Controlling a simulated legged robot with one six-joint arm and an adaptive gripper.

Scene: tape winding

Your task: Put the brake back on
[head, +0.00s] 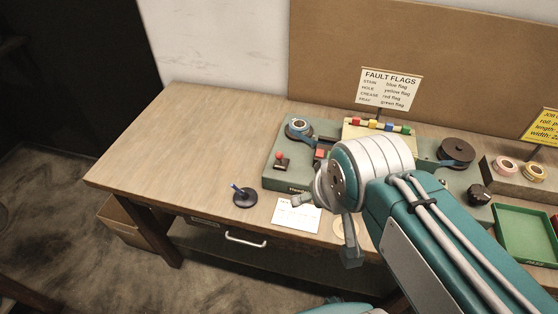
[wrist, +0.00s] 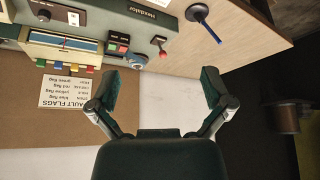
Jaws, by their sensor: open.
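A small lever with a red knob (head: 281,157) stands on a black base at the left end of the green machine (head: 290,181); I cannot read a brake label on it. It also shows in the wrist view, where its red knob (wrist: 160,40) lies beyond the fingertips, roughly between them. Next to it is a box with a red and a green button (wrist: 118,43). My gripper (head: 326,226) is open and empty, above the front of the table, right of the lever in the head view. In the wrist view its two fingers (wrist: 170,76) are wide apart, touching nothing.
A black round base with a blue stick (head: 244,196) stands on the table left of the machine. A white card (head: 296,216) lies near the front edge. Coloured flags (head: 382,126) stand behind. A green tray (head: 524,236) is right. The table's left side is clear.

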